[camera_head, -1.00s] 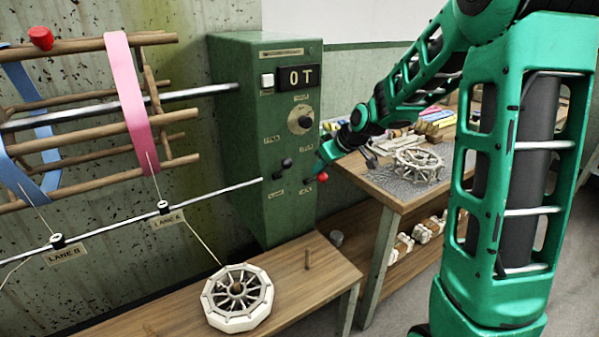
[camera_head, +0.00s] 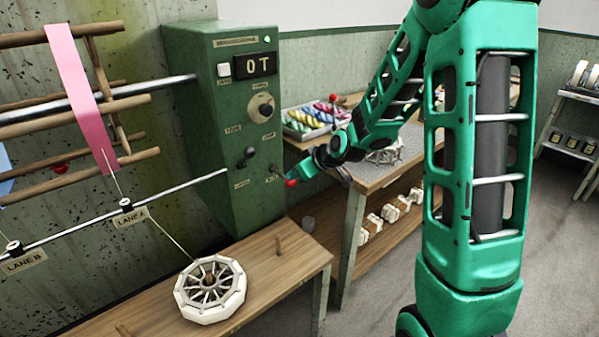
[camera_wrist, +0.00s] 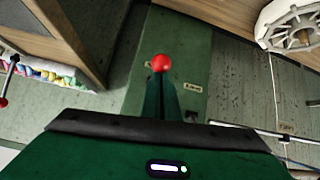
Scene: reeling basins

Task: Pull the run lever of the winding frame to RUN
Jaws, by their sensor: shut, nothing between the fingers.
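The winding frame has a green control box (camera_head: 215,130) with an "0T" display and a dial. A lever with a red ball knob (camera_head: 291,183) sticks out low on its front, and I take it for the run lever. The knob also shows in the wrist view (camera_wrist: 161,62), just past my fingertips. My gripper (camera_head: 302,174) is shut and empty, right by the red knob; I cannot tell whether they touch. A green lamp (camera_head: 267,38) glows at the box's top. The labels near the lever are too small to read.
A black-knobbed lever (camera_head: 249,151) sits just left of the red one. The wooden reel (camera_head: 75,108) with a pink ribbon is at left. A white spoked wheel (camera_head: 210,288) lies on the low bench (camera_head: 270,262). A side table (camera_head: 362,178) stands close behind my gripper.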

